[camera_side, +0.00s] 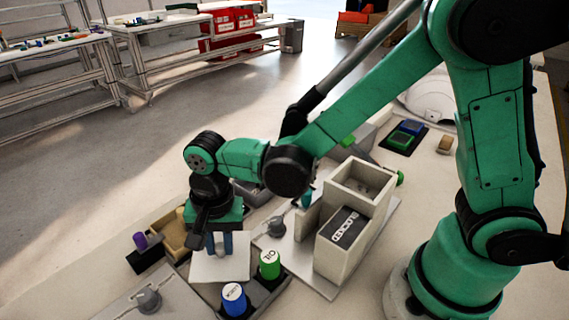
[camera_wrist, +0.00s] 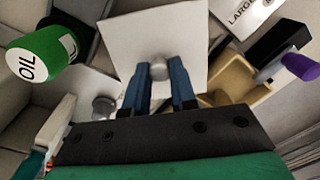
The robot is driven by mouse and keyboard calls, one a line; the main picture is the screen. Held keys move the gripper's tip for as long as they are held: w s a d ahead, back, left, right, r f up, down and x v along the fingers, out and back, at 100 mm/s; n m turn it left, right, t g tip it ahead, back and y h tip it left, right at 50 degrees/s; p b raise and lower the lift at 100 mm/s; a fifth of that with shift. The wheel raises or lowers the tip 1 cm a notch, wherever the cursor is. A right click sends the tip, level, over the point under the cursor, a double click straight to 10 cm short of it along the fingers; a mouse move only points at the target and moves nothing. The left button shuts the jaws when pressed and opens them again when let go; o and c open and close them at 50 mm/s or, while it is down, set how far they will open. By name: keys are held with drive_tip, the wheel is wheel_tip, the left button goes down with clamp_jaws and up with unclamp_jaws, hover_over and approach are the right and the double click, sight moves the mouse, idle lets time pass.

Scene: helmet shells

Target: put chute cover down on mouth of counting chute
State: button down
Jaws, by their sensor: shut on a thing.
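The chute cover (camera_side: 214,269) is a flat white square plate with a small round knob; it also shows in the wrist view (camera_wrist: 188,42). My gripper (camera_side: 219,244) points down with its blue fingers shut on the knob, which shows between the fingertips (camera_wrist: 159,73). A pale box-like stand (camera_side: 333,261) to the right in the side view has a square open top and a dark lettered panel; it looks like the counting chute. The cover is left of this stand, apart from it. The cover's underside is hidden, and I cannot tell its height above what lies below.
A green OIL can (camera_side: 269,264) and a blue-bodied can (camera_side: 233,300) stand close beside the cover. A tan open bin (camera_side: 173,238) and a purple-topped piece (camera_side: 140,241) are to the left. Grey knobs (camera_side: 276,226) (camera_side: 148,298) rise from plates nearby.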

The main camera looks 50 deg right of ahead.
sight(220, 245)
wheel_tip(220, 245, up, 19)
drive_tip(key=s+d+r+m, duration=0.2)
drive_tip(key=d+r, duration=0.1)
drive_tip(key=d, duration=0.4)
drive_tip(key=s+d+r+m, duration=0.1)
drive_tip(key=d+r+m, duration=0.25)
drive_tip(key=d, duration=0.35)
drive_tip(key=s+d+r+m, duration=0.4)
drive_tip(key=s+d, duration=0.3)
drive_tip(key=s, duration=0.2)
drive_tip(key=shift+n, duration=0.25)
wheel_tip(220, 245, down, 20)
drive_tip(key=shift+d+r, duration=0.1)
drive_tip(key=shift+d, duration=0.05)
drive_tip(key=shift+f, duration=0.2)
drive_tip(key=c, duration=0.7)
unclamp_jaws()
drive_tip(key=shift+r, duration=0.2)
